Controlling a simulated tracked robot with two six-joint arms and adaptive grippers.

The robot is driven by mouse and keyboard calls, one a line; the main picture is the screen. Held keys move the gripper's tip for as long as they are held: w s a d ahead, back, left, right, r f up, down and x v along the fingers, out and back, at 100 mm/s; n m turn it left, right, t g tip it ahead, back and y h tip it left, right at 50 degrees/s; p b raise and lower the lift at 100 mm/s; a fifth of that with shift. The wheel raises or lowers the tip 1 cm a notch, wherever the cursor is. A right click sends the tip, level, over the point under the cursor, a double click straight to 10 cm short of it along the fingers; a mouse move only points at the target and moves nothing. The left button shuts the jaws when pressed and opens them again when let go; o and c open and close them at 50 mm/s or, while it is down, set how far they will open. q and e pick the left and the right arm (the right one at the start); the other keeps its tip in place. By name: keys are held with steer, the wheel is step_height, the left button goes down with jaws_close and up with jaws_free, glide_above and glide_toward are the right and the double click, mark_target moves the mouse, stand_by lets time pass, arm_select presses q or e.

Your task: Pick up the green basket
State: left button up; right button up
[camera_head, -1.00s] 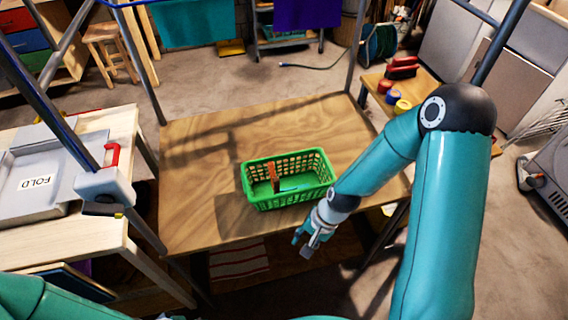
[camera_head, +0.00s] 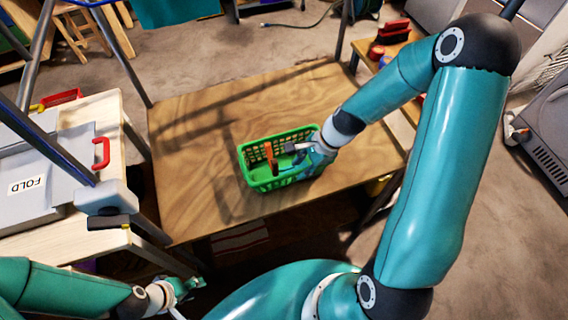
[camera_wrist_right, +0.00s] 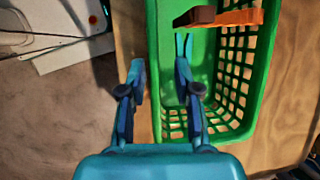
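The green basket (camera_head: 257,181) stands upright on the wooden table and holds an orange-and-brown item (camera_head: 270,157) and a thin dark item. My right gripper (camera_head: 303,160) is at the basket's right side, low at its rim. In the right wrist view, the gripper (camera_wrist_right: 160,85) is open. Its left finger is outside the basket (camera_wrist_right: 153,40) and its right finger inside, with the green side wall between them. A gap shows beside the wall, so it is not clamped. My left gripper (camera_head: 190,286) is low at the front left, away from the basket; its opening is unclear.
The wooden table (camera_head: 195,130) is otherwise clear around the basket. A side table at left holds a grey folding board (camera_head: 75,150) marked FOLD with a red handle (camera_head: 101,153). Metal posts rise at the left. A bench (camera_head: 392,47) with red items stands behind at right.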

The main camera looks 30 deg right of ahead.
mark_target(291, 179)
steer(key=shift+x, duration=0.95)
steer(key=b+x, duration=0.2)
steer(key=x, duration=0.2)
steer(key=shift+s+f+b, duration=0.1)
steer(key=shift+f+b, duration=0.2)
jaws_close()
